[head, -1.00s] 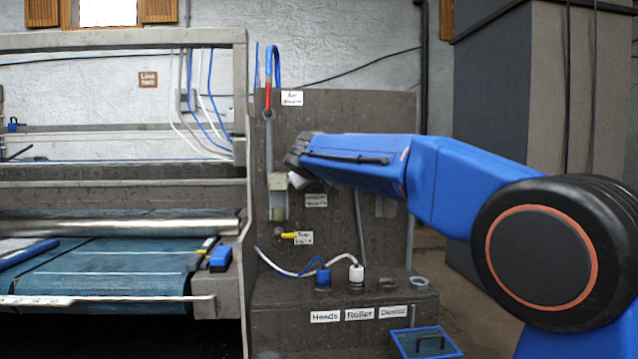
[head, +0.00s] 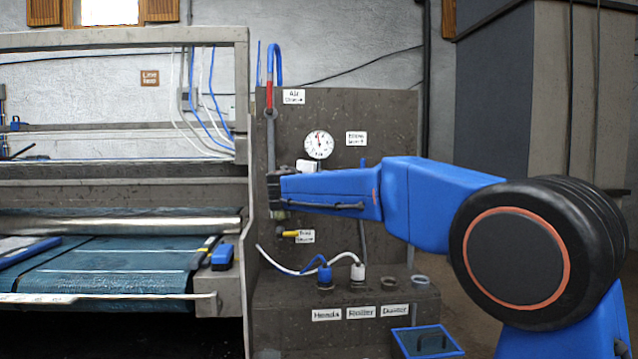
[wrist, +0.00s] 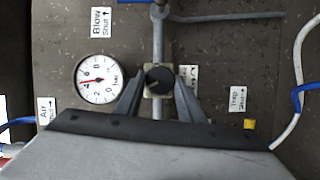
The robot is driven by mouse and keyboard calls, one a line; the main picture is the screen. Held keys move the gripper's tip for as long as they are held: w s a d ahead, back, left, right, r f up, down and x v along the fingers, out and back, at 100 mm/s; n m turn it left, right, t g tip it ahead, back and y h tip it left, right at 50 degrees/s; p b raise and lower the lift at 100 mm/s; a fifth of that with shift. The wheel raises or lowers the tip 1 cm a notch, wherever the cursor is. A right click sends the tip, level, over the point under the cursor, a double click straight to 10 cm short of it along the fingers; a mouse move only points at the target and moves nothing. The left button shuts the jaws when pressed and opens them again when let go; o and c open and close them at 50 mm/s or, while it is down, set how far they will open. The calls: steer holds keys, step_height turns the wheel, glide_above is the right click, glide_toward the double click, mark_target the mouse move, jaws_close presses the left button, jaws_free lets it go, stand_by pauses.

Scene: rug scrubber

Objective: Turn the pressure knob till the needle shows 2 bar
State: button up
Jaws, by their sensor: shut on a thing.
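The dark round pressure knob (wrist: 159,80) sits on a pale regulator block on a vertical grey pipe. My gripper (wrist: 160,88) has one finger on either side of the knob and is shut on it. In the head view my gripper (head: 276,188) is at the pipe and hides the knob. The white round gauge (head: 319,145) is above and right of my gripper on the panel, and its needle points about straight up. In the wrist view the gauge (wrist: 99,79) appears turned, left of the knob, with its red needle near 4.
A yellow valve lever (head: 289,234) is just below my gripper. Blue and white hoses rise from the ledge, with a white connector (head: 358,271). A blue-rimmed tray (head: 427,342) is low at right. The loom-like machine (head: 120,265) stands left.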

steer(key=n+t, duration=0.1)
steer(key=n, duration=0.2)
steer(key=n+t, duration=0.1)
steer(key=n, duration=0.2)
steer(key=n+t, duration=0.1)
steer(key=n, duration=0.2)
steer(key=shift+f+n+t, duration=0.3)
steer(key=shift+f+n, duration=0.1)
stand_by(0.4)
steer(key=o, duration=1)
steer(key=shift+o, duration=0.2)
steer(key=v, duration=1.7)
steer(key=shift+s+d, duration=0.2)
steer(key=shift+s, duration=0.05)
